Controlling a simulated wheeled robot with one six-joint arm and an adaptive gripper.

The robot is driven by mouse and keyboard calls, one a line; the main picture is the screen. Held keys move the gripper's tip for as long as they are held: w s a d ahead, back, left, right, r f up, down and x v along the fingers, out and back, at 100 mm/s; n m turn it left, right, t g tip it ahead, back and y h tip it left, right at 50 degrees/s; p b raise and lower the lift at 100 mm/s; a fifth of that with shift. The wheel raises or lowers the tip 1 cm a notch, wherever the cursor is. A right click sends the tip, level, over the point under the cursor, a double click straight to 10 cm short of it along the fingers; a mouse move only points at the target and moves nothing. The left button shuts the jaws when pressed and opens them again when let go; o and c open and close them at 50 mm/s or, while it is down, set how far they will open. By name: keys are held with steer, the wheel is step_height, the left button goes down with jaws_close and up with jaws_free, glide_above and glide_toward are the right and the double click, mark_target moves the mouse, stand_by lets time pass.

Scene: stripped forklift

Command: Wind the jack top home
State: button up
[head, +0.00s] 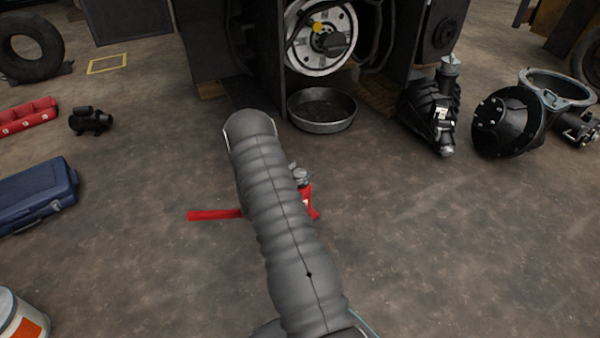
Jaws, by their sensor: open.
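A red jack (312,209) stands on the floor in the middle of the head view, mostly hidden behind my grey sleeved arm. Its grey metal top (301,176) shows just right of the arm. A red handle (214,215) sticks out to the left of the arm at floor level. The part of the jack between handle and top is covered, so I cannot tell how far the top is raised. My gripper does not show in this view; only the arm links do.
The stripped forklift (218,45) stands behind, with a round metal pan (322,110) on the floor before it. Black machine parts (506,122) lie at right. A blue case (38,197) and a white bucket (20,316) are at left. The floor right of the jack is clear.

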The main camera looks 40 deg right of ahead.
mark_target(300, 172)
step_height(300, 172, up, 10)
steer(key=shift+f, duration=0.25)
stand_by(0.3)
